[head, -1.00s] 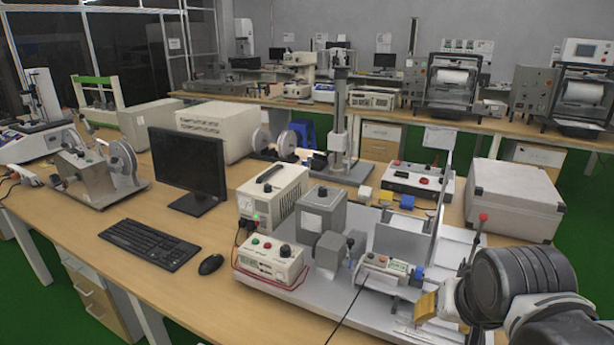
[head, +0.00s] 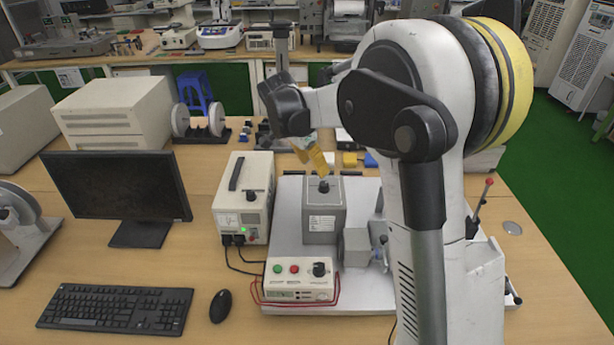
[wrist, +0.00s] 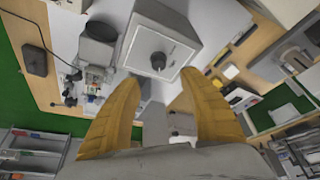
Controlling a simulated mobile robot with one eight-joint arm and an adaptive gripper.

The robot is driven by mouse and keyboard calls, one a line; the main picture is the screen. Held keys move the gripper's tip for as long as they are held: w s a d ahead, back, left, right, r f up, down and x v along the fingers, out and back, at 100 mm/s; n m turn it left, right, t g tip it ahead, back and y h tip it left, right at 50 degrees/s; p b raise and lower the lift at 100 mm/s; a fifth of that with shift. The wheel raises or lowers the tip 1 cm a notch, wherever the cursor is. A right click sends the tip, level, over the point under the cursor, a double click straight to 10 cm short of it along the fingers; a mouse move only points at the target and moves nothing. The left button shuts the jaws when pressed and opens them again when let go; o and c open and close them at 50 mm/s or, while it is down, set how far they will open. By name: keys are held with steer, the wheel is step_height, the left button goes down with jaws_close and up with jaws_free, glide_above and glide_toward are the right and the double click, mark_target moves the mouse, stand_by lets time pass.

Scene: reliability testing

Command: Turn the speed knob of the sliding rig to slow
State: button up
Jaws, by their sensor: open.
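The sliding rig's pale base plate (head: 285,215) stands on the bench in the head view. On it, a grey box (head: 322,222) carries a black knob (head: 323,186) on its top. A white control box (head: 300,288) in front has green and red buttons and a black knob (head: 319,269). I cannot tell which knob sets speed or read any markings. My gripper (head: 318,160) is open and empty, its yellow fingers above the grey box. In the wrist view my gripper (wrist: 160,80) has its fingers apart, with the grey box's knob (wrist: 158,61) just beyond the gap, untouched.
A power supply (head: 242,195) with a handle stands left of the rig, with cables running forward. A monitor (head: 118,187), keyboard (head: 115,308) and mouse (head: 220,305) lie further left. A red-tipped lever (head: 483,195) rises at right. My arm hides the rig's right part.

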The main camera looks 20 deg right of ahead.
mark_target(324, 184)
steer(key=b+x, duration=0.2)
steer(key=x, duration=0.7)
steer(key=shift+s+d+f+b, duration=0.1)
steer(key=shift+d+f+b, duration=0.1)
steer(key=shift+f+b, duration=0.2)
steer(key=shift+c, duration=0.6)
jaws_close()
